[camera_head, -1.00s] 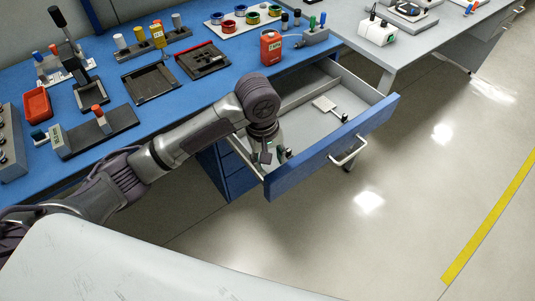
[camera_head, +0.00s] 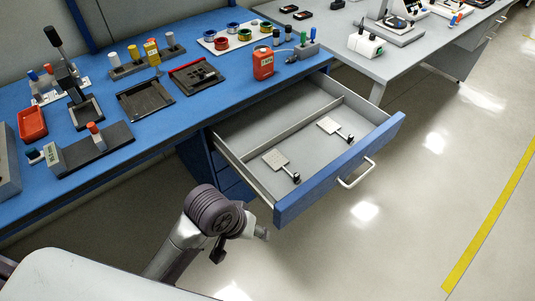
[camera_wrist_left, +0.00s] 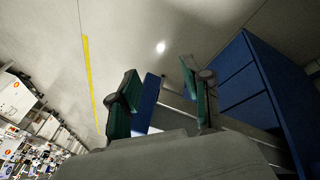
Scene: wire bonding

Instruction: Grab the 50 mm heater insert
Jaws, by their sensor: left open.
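My right gripper is not in view.
The open drawer (camera_head: 330,178) juts from the blue bench (camera_head: 115,75), which holds trays, tools and spools. A red container (camera_head: 263,63) stands near the bench corner. A grey table (camera_head: 410,50) is at the back right. The floor (camera_head: 400,230) in front is clear.

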